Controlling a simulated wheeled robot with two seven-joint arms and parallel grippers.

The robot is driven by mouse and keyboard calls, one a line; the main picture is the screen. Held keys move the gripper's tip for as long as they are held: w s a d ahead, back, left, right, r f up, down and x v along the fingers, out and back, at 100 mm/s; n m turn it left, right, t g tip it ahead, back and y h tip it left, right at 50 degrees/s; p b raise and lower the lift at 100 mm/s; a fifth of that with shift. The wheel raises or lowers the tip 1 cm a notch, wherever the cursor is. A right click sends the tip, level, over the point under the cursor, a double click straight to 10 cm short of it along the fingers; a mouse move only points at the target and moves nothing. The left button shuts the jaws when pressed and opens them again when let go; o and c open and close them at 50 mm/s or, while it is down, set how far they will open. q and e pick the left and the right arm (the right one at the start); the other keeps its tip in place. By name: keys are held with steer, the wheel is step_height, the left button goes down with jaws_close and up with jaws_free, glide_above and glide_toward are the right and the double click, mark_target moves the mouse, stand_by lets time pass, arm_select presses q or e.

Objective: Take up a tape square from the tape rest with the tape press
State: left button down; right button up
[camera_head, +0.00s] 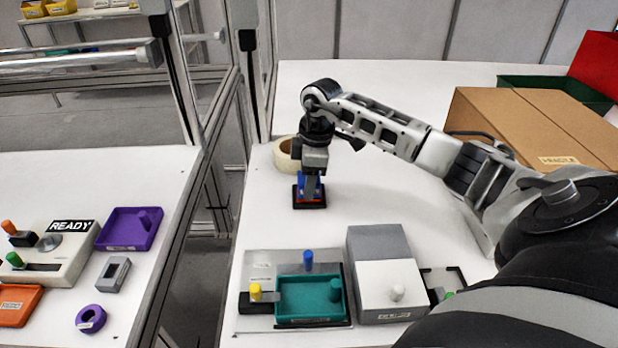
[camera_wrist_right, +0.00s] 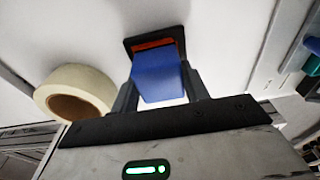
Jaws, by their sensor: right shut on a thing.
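My right gripper (camera_head: 312,176) is shut on the blue tape press (camera_wrist_right: 158,78) and points down at the white table. The blue press also shows in the head view (camera_head: 301,186), between the fingers. Directly below it is a small dark square base (camera_head: 309,206), which I take for the tape rest, with an orange-red layer on it. The dark base (camera_wrist_right: 129,46) and the orange-red layer (camera_wrist_right: 153,43) also show in the wrist view. The press appears upright, at or very near the base; contact is hard to tell. My left gripper is not in view.
A cream tape roll (camera_head: 284,155) stands close behind the base. A cardboard box (camera_head: 530,125) is at the back right. A teal tray (camera_head: 310,297) and a grey-and-white block (camera_head: 385,275) are in front. A framed gap separates the left table with its purple tray (camera_head: 128,230).

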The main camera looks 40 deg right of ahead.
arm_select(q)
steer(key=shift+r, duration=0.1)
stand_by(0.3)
